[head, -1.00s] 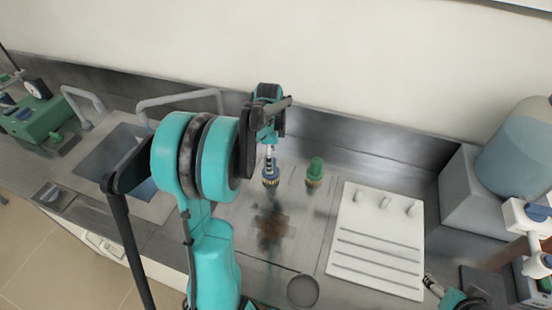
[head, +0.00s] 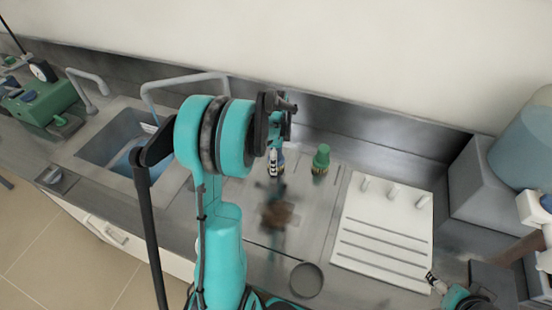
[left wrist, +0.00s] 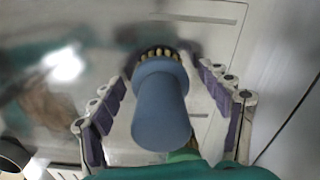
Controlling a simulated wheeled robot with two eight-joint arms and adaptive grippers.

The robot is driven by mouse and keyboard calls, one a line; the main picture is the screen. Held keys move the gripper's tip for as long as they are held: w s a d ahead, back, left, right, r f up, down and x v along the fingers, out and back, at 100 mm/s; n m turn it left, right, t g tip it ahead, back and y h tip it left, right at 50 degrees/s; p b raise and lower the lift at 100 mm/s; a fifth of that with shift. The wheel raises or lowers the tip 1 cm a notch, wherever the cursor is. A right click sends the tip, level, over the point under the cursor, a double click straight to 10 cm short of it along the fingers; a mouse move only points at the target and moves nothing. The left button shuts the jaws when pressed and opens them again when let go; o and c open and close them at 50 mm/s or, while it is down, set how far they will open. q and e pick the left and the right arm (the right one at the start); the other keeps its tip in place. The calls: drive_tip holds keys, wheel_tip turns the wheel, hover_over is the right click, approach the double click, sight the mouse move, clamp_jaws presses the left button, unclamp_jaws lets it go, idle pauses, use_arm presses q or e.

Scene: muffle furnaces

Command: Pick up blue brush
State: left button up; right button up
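The blue brush (left wrist: 160,110) stands upright on the steel counter, bristles down, seen from above in the left wrist view. My left gripper (left wrist: 163,102) has its fingers apart, one on each side of the brush, with gaps visible. In the head view my left gripper (head: 275,165) comes down at the brush and hides most of it. My right gripper (head: 434,280) is at the lower right, by the white board's corner; its opening is too small to tell.
A green brush (head: 321,160) stands just right of the blue one. A white grooved board (head: 383,226) lies further right. A round dark dish (head: 306,280) is at the front edge. A sink (head: 110,140) is left, and a steel backsplash (head: 385,155) runs behind.

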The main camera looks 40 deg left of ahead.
use_arm(q)
drive_tip(key=c, duration=1.1)
drive_tip(key=shift+o, duration=0.2)
drive_tip(key=shift+r+p, duration=0.3)
drive_tip(key=shift+r, duration=0.3)
drive_tip(key=r+p, duration=0.1)
drive_tip(key=r, duration=0.1)
drive_tip(key=d+r, duration=0.1)
drive_tip(key=r, duration=0.1)
drive_tip(key=shift+s+p, duration=0.2)
drive_tip(key=shift+p, duration=0.2)
drive_tip(key=s+d+r+p, duration=0.3)
drive_tip(key=s+d+r, duration=0.1)
drive_tip(key=d, duration=0.5)
drive_tip(key=shift+s+d+r, duration=0.2)
drive_tip(key=shift+s+r, duration=0.2)
drive_tip(key=shift+r, duration=0.5)
